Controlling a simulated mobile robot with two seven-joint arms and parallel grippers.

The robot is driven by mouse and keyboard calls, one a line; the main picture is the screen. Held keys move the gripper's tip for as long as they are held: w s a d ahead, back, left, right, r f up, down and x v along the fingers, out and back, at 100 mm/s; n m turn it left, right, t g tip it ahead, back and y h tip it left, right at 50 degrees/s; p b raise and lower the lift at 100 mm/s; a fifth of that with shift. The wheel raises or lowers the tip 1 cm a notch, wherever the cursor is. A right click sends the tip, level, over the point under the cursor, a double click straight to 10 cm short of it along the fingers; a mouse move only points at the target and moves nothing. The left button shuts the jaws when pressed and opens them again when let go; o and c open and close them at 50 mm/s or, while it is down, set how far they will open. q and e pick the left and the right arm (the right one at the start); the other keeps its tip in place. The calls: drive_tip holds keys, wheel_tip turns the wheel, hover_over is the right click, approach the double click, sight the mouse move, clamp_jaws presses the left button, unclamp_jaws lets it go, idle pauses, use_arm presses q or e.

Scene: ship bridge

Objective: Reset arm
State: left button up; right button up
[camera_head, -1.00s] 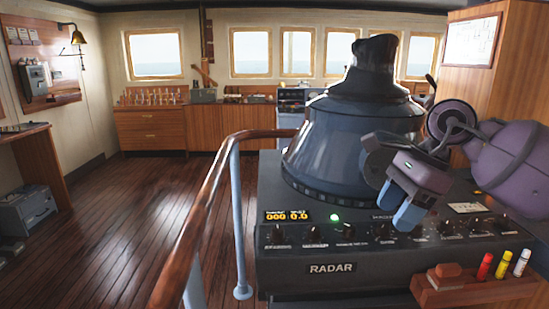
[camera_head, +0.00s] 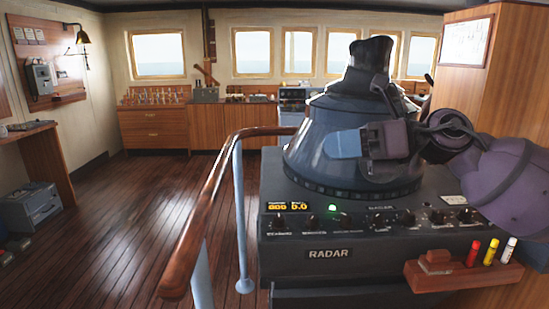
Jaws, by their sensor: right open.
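My right arm comes in from the right edge. Its gripper (camera_head: 342,145) points left, in front of the dark cone-shaped hood of the radar (camera_head: 320,165). Its blue fingertips overlap in this view, so the gap between them is hard to see, and nothing shows held in them. I cannot tell whether the gripper touches the hood. Part of the hood's right side is hidden behind the gripper and arm. My left gripper is not in view.
The radar console (camera_head: 330,254) has knobs and a lit display along its front. A wooden holder (camera_head: 463,277) with red, yellow and white markers (camera_head: 490,252) is at its right front. A wooden handrail (camera_head: 212,205) stands to the left. The floor (camera_head: 130,220) beyond is open.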

drive_tip(key=d+f+n+t+h+p, duration=0.1)
drive_tip(key=d+f+n+t+h, duration=0.4)
drive_tip(key=f+n, duration=0.55)
drive_tip(key=d+f+n+t+h, duration=0.2)
drive_tip(key=f+n+t, duration=0.45)
drive_tip(key=n, duration=0.65)
drive_tip(key=d+f+n+t+h+p, duration=0.1)
drive_tip(key=d+f+n+t+h, duration=0.3)
drive_tip(key=f+n, duration=0.6)
drive_tip(key=s+d+f+m+g+h, duration=0.1)
drive_tip(key=s+d+f+m+g, duration=0.1)
drive_tip(key=s+f, duration=0.6)
drive_tip(key=s+d+f+m+g+h, duration=0.2)
drive_tip(key=s+f+m, duration=0.1)
drive_tip(key=s+f, duration=0.4)
drive_tip(key=s+d+f+m+g+h+p, duration=0.1)
drive_tip(key=s+d+f+m+g+h, duration=0.1)
drive_tip(key=s+f, duration=0.6)
drive_tip(key=s+m, duration=0.1)
drive_tip(key=s, duration=0.4)
drive_tip(key=shift+d+f+m, duration=0.25)
drive_tip(key=shift+f+m, duration=0.1)
drive_tip(key=shift+o, duration=0.2)
